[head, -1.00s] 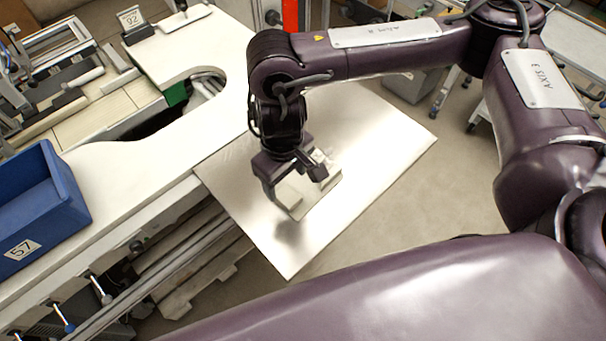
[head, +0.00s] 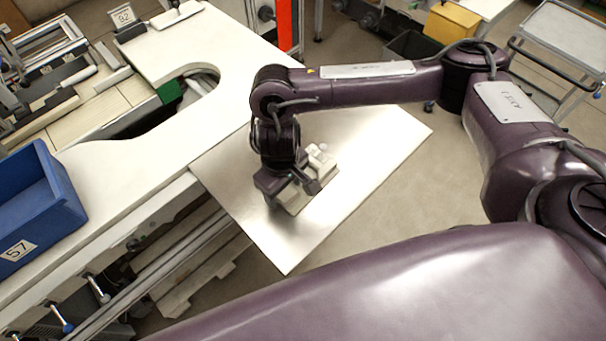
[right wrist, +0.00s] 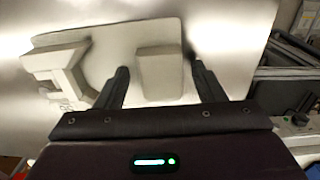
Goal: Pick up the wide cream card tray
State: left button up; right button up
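The cream tray (head: 325,182) lies on a shiny metal sheet, partly hidden by my right gripper in the head view. In the right wrist view the tray (right wrist: 108,62) is a flat cream plate with a raised block (right wrist: 160,72) and an angular stand-like part (right wrist: 62,72) at its left. My right gripper (head: 292,196) is low over the tray's near end. In the right wrist view its fingers (right wrist: 160,69) are apart, one on each side of the raised block. I cannot tell whether they touch it. My left gripper is not in view.
The metal sheet (head: 370,150) is bare around the tray and juts out from a white bench (head: 130,165). A blue bin (head: 35,210) stands on the bench at the left. A numbered card holder (head: 125,20) stands at the back.

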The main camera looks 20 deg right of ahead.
jog(key=c, duration=1)
jog(key=shift+c, duration=0.2)
jog(key=shift+r, duration=0.15)
